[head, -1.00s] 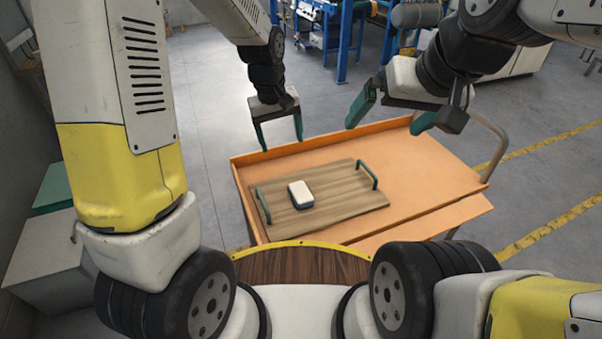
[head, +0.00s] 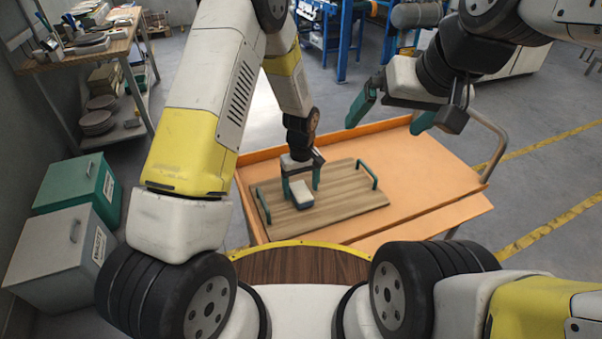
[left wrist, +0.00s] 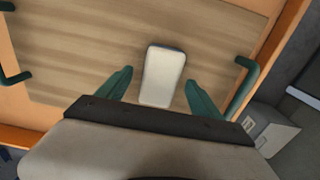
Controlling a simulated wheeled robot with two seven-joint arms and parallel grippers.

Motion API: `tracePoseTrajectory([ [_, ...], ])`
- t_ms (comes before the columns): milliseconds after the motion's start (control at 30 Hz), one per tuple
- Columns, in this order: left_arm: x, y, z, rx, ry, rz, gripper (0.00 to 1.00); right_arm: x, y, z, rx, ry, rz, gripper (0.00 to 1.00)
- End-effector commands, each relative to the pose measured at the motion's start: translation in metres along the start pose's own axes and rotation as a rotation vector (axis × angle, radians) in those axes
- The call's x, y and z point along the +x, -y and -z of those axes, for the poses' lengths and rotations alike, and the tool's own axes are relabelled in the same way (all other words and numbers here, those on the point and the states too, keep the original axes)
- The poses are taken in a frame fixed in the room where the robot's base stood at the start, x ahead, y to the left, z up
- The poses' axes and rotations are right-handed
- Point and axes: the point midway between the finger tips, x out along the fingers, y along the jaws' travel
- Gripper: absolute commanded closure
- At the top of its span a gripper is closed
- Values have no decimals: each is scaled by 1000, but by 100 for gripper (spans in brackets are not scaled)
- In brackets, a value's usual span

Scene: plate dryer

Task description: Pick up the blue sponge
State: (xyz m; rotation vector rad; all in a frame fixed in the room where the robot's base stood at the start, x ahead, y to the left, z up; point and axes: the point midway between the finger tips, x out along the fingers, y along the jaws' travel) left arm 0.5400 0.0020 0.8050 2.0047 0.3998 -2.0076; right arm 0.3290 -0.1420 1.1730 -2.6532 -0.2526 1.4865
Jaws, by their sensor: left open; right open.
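The sponge (head: 301,194) lies on a wooden tray (head: 340,200) with green handles. Its top is pale cream and its lower side is dark bluish grey. My left gripper (head: 301,188) is open just above and behind the sponge. In the left wrist view the sponge (left wrist: 162,76) lies ahead of and between the two green fingers (left wrist: 160,88), with a gap on each side. I cannot tell how high the fingertips are above the tray. My right gripper (head: 386,118) is open and empty, raised over the cart's far edge.
The tray rests on an orange cart (head: 425,175) with a metal push handle (head: 495,140) at the right. The cart surface right of the tray is clear.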

Motion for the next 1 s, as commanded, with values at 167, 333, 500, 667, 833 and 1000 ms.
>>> tracePoseTrajectory([
  [167, 18, 0, 1, 1, -1, 0, 25, 0, 0, 0, 0, 0, 0, 0],
  [333, 19, 0, 1, 0, -2, -1, 25, 0, 0, 0, 0, 0, 0, 0],
  [500, 18, 0, 1, 0, -1, -1, 44, 0, 0, 0, 0, 0, 0, 0],
  [667, 18, 0, 1, 0, -1, -1, 76, 0, 0, 0, 0, 0, 0, 0],
  [833, 18, 0, 1, 0, -1, -1, 91, 0, 0, 0, 0, 0, 0, 0],
  [1000, 17, 0, 1, 0, -2, -1, 92, 0, 0, 0, 0, 0, 0, 0],
])
